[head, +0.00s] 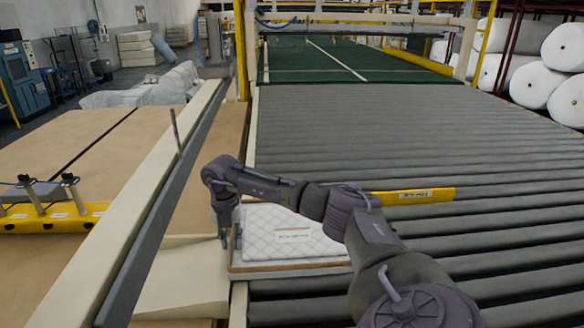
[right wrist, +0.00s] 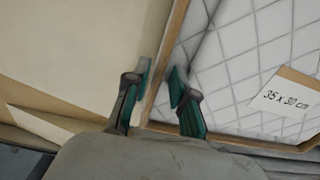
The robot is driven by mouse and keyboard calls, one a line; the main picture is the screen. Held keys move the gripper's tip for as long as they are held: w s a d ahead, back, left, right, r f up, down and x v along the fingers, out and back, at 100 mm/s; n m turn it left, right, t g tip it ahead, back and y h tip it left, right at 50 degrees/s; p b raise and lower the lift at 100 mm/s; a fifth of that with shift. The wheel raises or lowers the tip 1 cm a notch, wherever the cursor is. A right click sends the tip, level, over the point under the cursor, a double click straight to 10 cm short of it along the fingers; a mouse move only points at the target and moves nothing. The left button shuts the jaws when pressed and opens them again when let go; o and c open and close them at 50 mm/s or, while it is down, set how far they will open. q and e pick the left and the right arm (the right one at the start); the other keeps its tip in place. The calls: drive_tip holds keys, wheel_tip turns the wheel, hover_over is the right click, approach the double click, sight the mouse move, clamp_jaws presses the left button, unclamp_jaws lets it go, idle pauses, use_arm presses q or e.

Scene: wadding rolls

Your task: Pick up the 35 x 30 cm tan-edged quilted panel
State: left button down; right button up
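The quilted panel (head: 290,232) is white with diamond stitching, a tan edge and a small label. It lies flat at the near left end of the roller conveyor. In the right wrist view the panel (right wrist: 235,65) fills the right side, its label reading 35 x 30 cm. My right gripper (head: 230,238) points down at the panel's left edge. In the right wrist view its teal fingers (right wrist: 160,82) are parted, one on either side of the tan edge. I see no clear grip on it. My forearm hides the panel's right part. My left gripper is out of view.
Grey rollers (head: 400,135) run away to a green belt (head: 350,60). A yellow labelled bar (head: 413,196) lies across the rollers. A long cream rail (head: 150,200) stands left of the panel. White wadding rolls (head: 565,45) are stacked at the far right.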

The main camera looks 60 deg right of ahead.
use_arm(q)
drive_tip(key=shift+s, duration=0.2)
use_arm(e)
drive_tip(key=shift+f, duration=0.1)
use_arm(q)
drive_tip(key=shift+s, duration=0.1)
use_arm(e)
clamp_jaws()
